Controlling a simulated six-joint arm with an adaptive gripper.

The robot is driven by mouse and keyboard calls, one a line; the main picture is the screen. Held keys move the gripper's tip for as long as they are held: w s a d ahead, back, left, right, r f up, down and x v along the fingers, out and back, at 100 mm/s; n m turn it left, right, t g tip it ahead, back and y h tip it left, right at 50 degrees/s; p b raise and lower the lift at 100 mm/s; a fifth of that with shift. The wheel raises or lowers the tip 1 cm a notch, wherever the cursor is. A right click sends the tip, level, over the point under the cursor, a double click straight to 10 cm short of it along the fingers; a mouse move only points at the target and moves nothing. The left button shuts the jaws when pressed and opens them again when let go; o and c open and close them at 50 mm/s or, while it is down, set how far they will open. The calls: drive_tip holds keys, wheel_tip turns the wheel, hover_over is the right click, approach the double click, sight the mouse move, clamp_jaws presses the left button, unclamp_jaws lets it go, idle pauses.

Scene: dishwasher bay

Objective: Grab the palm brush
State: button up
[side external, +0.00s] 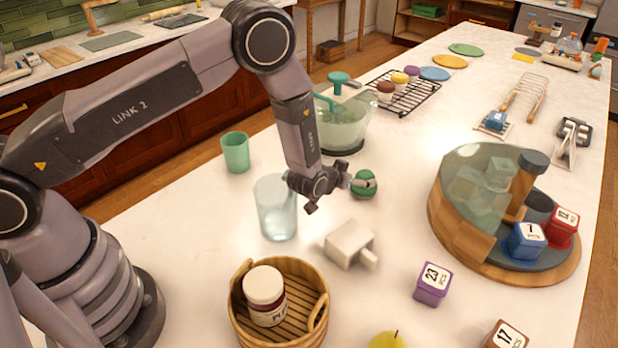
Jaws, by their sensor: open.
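A small rounded green object (364,191), which looks like the palm brush, sits on the white counter near the middle of the side external view. Its bristles cannot be made out. My gripper (359,181) is right at it, with the fingertips over its left and upper part. The jaws are open. They partly cover the green object, and I cannot tell whether they touch it.
A clear tumbler (276,212) stands close left of my gripper, and a white block-like item (349,246) lies in front. A lidded mixing bowl (343,128) stands behind. A basket (243,327) holds a jar (265,295). A round wooden stand (466,232) is right.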

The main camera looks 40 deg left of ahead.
sight(369, 177)
drive_tip(key=shift+f, duration=0.5)
drive_tip(key=shift+w+f, duration=0.15)
drive_tip(key=shift+f, duration=0.1)
drive_tip(key=x, duration=0.6)
drive_tip(key=shift+w+f, duration=0.15)
drive_tip(key=shift+w, duration=0.25)
drive_tip(key=c, duration=1.3)
drive_tip(key=shift+o, duration=0.2)
